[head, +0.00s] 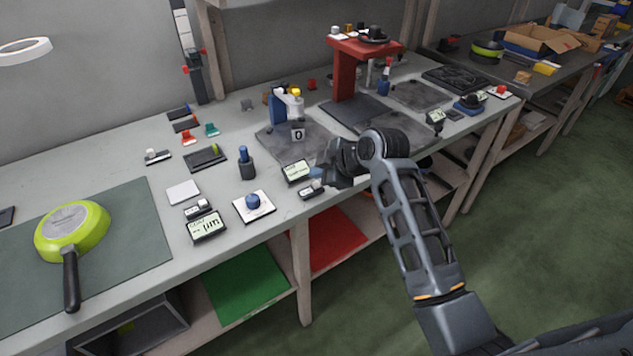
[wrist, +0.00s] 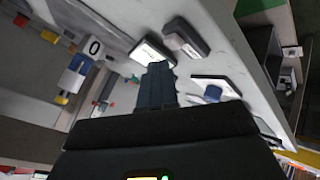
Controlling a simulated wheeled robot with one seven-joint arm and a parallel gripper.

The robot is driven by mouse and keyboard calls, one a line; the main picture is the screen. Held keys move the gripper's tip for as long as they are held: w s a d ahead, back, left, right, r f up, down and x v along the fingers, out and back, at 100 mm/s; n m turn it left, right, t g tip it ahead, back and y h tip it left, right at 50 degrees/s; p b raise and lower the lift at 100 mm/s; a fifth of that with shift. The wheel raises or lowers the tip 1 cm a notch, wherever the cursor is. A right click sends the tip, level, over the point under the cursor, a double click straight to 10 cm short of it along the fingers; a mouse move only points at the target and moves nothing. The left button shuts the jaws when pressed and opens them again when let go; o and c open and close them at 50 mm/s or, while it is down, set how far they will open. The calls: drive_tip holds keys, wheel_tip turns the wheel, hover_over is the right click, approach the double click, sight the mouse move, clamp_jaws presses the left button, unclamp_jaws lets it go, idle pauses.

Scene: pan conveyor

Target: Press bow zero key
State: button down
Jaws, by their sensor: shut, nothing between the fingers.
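No label reading "bow zero" is legible, so I cannot tell for certain which part is that key. A small display unit (head: 297,171) lies near the bench's front edge, below a card marked "0" (head: 299,134). A small dark box with a pale top (head: 312,190) lies just in front of it. My gripper (head: 317,177) is shut and empty, with its blue-grey fingertips close by these two. In the wrist view the shut fingers (wrist: 156,72) point at the display unit (wrist: 152,52), with the dark box (wrist: 185,38) beside it. Contact cannot be told.
A blue knob on a white plate (head: 253,203) and a "µm" display (head: 205,228) lie to the left. A green pan (head: 72,230) rests on a dark mat at far left. A red stand (head: 350,70) rises behind my arm.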

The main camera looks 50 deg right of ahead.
wheel_tip(320, 180, up, 5)
drive_tip(key=p, duration=0.4)
idle(0.8)
drive_tip(key=s+a+f+m+t+h, duration=0.1)
drive_tip(key=s+a+f+m, duration=0.2)
drive_tip(key=s+a, duration=0.55)
drive_tip(key=s+a+f+m+t, duration=0.1)
drive_tip(key=s+a+f+m, duration=0.15)
drive_tip(key=s+a, duration=0.6)
drive_tip(key=s+a+r+m+t, duration=0.1)
drive_tip(key=s+a+r+t, duration=0.1)
drive_tip(key=s+r, duration=0.4)
drive_tip(key=s+a+r+m+t+y, duration=0.1)
drive_tip(key=s+a+r, duration=0.2)
drive_tip(key=s+r, duration=0.4)
drive_tip(key=s, duration=0.6)
drive_tip(key=shift+s+a+m+t+y+b, duration=0.15)
drive_tip(key=shift+a+m+t+y+b, duration=0.15)
drive_tip(key=shift+m+t+b, duration=0.1)
